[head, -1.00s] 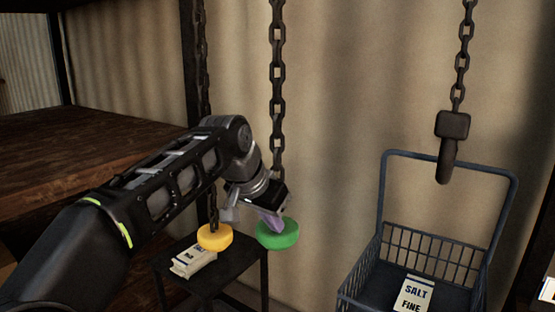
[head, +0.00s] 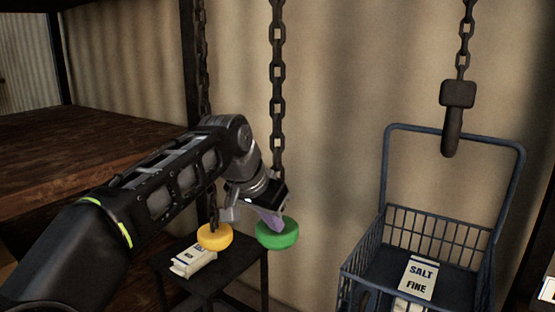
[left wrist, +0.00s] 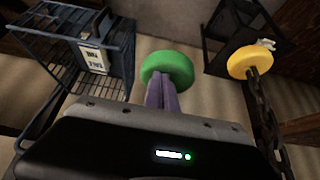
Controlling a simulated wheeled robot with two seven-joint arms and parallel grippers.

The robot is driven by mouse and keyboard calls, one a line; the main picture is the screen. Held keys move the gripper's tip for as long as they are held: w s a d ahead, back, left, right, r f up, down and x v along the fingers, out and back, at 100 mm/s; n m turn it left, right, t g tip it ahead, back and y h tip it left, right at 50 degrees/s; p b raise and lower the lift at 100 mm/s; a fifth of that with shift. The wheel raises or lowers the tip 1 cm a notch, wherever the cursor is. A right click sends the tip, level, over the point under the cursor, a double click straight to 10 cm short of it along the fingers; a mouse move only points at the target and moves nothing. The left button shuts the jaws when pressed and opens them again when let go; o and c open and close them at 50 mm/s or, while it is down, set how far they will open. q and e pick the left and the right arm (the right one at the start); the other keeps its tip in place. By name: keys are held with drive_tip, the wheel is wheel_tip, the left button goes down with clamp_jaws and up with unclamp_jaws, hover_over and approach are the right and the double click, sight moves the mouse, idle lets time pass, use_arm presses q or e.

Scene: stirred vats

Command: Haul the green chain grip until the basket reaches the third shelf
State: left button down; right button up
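The green chain grip (head: 277,233) is a round disc at the lower end of a dark hanging chain (head: 278,80). The blue-grey wire basket (head: 437,228) hangs at the right under a dark hook block (head: 457,94) and holds a salt box (head: 418,278). It also shows in the left wrist view (left wrist: 120,50). My right gripper is out of view.
A yellow grip (head: 215,237) hangs just left of the green one, above a small dark table (head: 235,270) with a white packet (head: 193,261). Wooden shelves (head: 90,140) fill the left side. A curtain-like wall stands behind.

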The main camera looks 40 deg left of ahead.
sight(271, 238)
use_arm(q)
drive_tip(key=shift+f, duration=0.15)
wheel_tip(271, 238, down, 11)
drive_tip(key=b, duration=1)
wheel_tip(271, 238, up, 11)
drive_tip(key=p, duration=1)
idle(1.6)
drive_tip(key=shift+f+b, duration=2.15)
drive_tip(key=shift+f, duration=0.35)
wheel_tip(271, 238, up, 5)
drive_tip(key=p, duration=0.4)
drive_tip(key=shift+r, duration=0.15)
drive_tip(key=shift+p, duration=0.3)
